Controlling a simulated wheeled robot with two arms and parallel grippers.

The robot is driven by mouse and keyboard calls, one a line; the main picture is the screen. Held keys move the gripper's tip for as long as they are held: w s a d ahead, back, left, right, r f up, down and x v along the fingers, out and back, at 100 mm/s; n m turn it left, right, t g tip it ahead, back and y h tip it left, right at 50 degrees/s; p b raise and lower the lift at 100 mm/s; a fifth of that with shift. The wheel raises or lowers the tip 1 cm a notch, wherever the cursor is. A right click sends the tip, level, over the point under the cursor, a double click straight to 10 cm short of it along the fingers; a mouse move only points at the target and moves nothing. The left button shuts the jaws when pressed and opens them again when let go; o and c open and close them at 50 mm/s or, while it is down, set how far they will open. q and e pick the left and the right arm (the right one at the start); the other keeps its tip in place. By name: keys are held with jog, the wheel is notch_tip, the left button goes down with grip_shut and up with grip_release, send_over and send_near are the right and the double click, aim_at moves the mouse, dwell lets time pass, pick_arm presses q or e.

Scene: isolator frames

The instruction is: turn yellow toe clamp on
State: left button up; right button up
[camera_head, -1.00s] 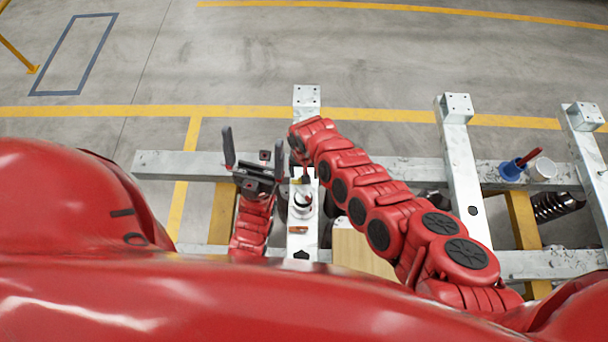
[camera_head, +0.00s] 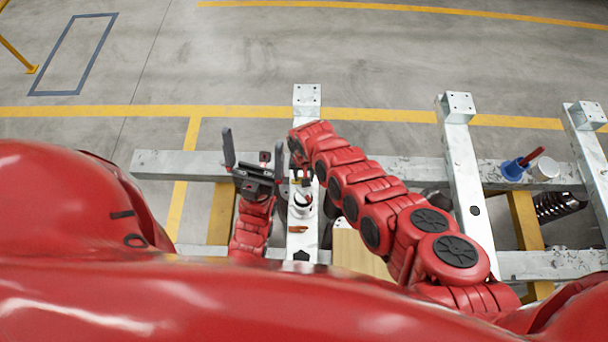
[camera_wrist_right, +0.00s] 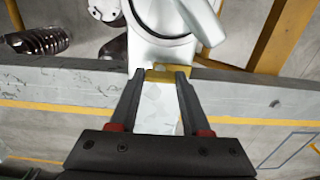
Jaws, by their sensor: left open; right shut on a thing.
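The yellow toe clamp (camera_wrist_right: 164,73) shows in the right wrist view as a small yellow piece between the tips of my right gripper (camera_wrist_right: 162,74). That gripper is shut on it, beside a pale metal fixture (camera_wrist_right: 160,52). In the head view a bit of yellow (camera_head: 297,181) shows beside the end of my right arm, but the right fingers are mostly hidden there. My left gripper (camera_head: 254,145) is open and empty, its fingers pointing up, left of the fixture and above the frame.
A galvanised steel frame (camera_head: 180,165) carries several cross beams. A black coil spring (camera_head: 556,206) lies behind a beam. Open floor lies beyond.

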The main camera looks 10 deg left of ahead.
grip_shut()
jog(key=n+b, duration=0.1)
jog(key=n, duration=0.2)
jog(key=shift+d+f+b, duration=0.1)
jog(key=shift+b, duration=0.2)
jog(key=n+b, duration=0.2)
jog(key=n, duration=0.1)
jog(key=shift+f, duration=0.1)
jog(key=n+b, duration=0.2)
jog(key=n, duration=0.1)
jog(key=shift+n+b, duration=0.3)
jog(key=shift+b, duration=0.1)
jog(key=n+b, duration=0.2)
jog(key=n, duration=0.2)
jog(key=shift+r+n+b, duration=0.2)
jog(key=shift+n+b, duration=0.5)
jog(key=shift+n, duration=1.4)
